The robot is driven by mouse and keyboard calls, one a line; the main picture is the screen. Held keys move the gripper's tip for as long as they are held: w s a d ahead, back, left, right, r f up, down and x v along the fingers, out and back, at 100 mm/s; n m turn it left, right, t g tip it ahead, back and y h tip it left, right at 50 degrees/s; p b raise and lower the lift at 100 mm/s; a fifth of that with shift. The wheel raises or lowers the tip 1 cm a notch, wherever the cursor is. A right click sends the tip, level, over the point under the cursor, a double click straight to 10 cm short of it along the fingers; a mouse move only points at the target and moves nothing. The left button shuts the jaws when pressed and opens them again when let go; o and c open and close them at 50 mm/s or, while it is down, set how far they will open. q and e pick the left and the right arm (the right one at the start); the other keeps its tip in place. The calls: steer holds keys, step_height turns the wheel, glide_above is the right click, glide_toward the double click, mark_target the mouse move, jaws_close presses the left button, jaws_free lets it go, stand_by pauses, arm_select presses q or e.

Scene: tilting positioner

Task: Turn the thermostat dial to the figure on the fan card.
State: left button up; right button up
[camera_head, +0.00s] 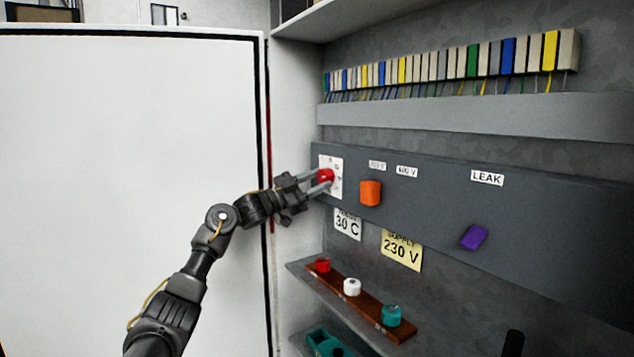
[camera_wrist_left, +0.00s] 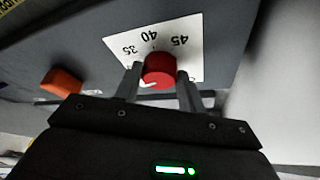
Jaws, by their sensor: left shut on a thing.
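The thermostat dial is a red round knob (camera_head: 326,175) on a white scale plate (camera_head: 337,163) at the left end of the dark panel. My left gripper (camera_head: 319,181) is shut on it, one finger on each side. In the left wrist view the red dial (camera_wrist_left: 159,68) sits between the fingers, and the plate (camera_wrist_left: 192,62) reads 35, 40 and 45 upside down. The dial's pointer setting cannot be read for sure. A white card (camera_head: 347,225) below the plate reads 30 C; its top line is too small to read. My right gripper is not in view.
An orange knob (camera_head: 370,193) is close to the right of the dial. A yellow card (camera_head: 401,250) reads 230 V. A purple knob (camera_head: 474,237) is under the LEAK label. A shelf below holds a brown strip (camera_head: 370,305) with red, white and teal caps. An open white door (camera_head: 130,180) stands left.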

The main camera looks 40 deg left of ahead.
arm_select(q)
steer(key=shift+a+r+m+g+h+p, duration=0.1)
steer(key=shift+m+g+h+p, duration=0.25)
steer(key=shift+m, duration=0.6)
steer(key=shift+a+r+m+g+h+p, duration=0.1)
steer(key=shift+m+g+h+p, duration=0.25)
steer(key=shift+m, duration=0.6)
steer(key=o, duration=1)
steer(key=shift+f, duration=0.1)
steer(key=shift+c, duration=0.2)
steer(key=shift+s+a+f+b, duration=0.15)
steer(key=shift+s+f+b, duration=0.1)
steer(key=shift+b, duration=0.1)
steer(key=b+v, duration=0.5)
steer(key=v, duration=0.5)
steer(key=shift+r+b, duration=0.2)
steer(key=shift+b, duration=0.1)
steer(key=shift+s+a, duration=0.1)
